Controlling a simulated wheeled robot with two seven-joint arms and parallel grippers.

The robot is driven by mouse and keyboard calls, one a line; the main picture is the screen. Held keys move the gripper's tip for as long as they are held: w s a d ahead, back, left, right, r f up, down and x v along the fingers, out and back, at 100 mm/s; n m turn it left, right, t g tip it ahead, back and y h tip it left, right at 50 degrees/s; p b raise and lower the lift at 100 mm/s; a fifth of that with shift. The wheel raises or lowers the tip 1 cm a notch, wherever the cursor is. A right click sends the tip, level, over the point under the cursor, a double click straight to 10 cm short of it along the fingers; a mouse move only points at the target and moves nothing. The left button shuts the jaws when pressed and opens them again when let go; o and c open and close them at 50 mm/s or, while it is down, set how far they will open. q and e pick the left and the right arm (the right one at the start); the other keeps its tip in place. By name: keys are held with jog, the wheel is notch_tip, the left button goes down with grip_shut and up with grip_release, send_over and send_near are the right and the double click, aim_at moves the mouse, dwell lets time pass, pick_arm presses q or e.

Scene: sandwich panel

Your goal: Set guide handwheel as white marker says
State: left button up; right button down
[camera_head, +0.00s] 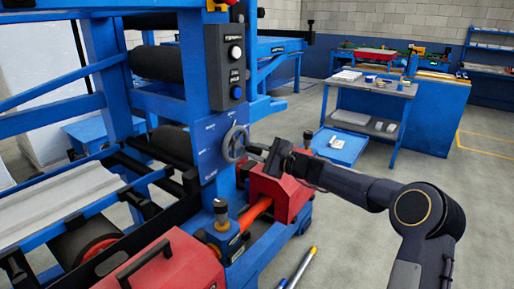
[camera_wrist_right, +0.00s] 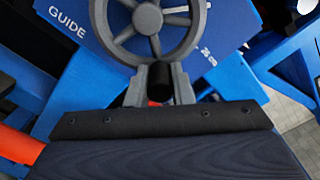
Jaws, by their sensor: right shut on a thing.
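The grey spoked guide handwheel (camera_head: 235,143) sits on a blue panel (camera_head: 209,140) on the machine's front post. In the right wrist view the handwheel (camera_wrist_right: 150,18) fills the top, its upper rim cut off. My right gripper (camera_wrist_right: 160,84) has its two grey fingers at the wheel's lower rim, shut on a short black grip between them. In the head view my right gripper (camera_head: 256,150) reaches the wheel from the right. White "GUIDE" lettering (camera_wrist_right: 67,21) is left of the wheel. Small white marking (camera_wrist_right: 208,57) to its right is tilted and hard to read. My left gripper is not clearly seen.
A dark control box (camera_head: 227,67) with buttons is above the wheel. Red housings (camera_head: 280,194) and an orange hose (camera_head: 255,211) lie below. Rollers and a pale sheet (camera_head: 60,205) are at left. A workbench (camera_head: 372,88) stands behind; the floor at right is clear.

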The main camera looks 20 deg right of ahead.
jog(key=shift+s+a+f+m+p, duration=0.3)
jog(key=shift+a+f+m, duration=0.1)
jog(key=shift+m, duration=1)
jog(key=shift+s+a+f+m+p, duration=0.25)
jog(key=shift+s+a+f+m, duration=0.15)
jog(key=shift+m, duration=1)
jog(key=shift+s+a+f+m+p, duration=0.25)
jog(key=shift+a+f+m, duration=0.15)
jog(key=shift+m, duration=1)
jog(key=c, duration=1.3)
grip_release()
send_near(241, 158)
jog(key=shift+s+d+f+b, duration=0.15)
jog(key=shift+s+d+b, duration=0.25)
jog(key=shift+d+b, duration=0.1)
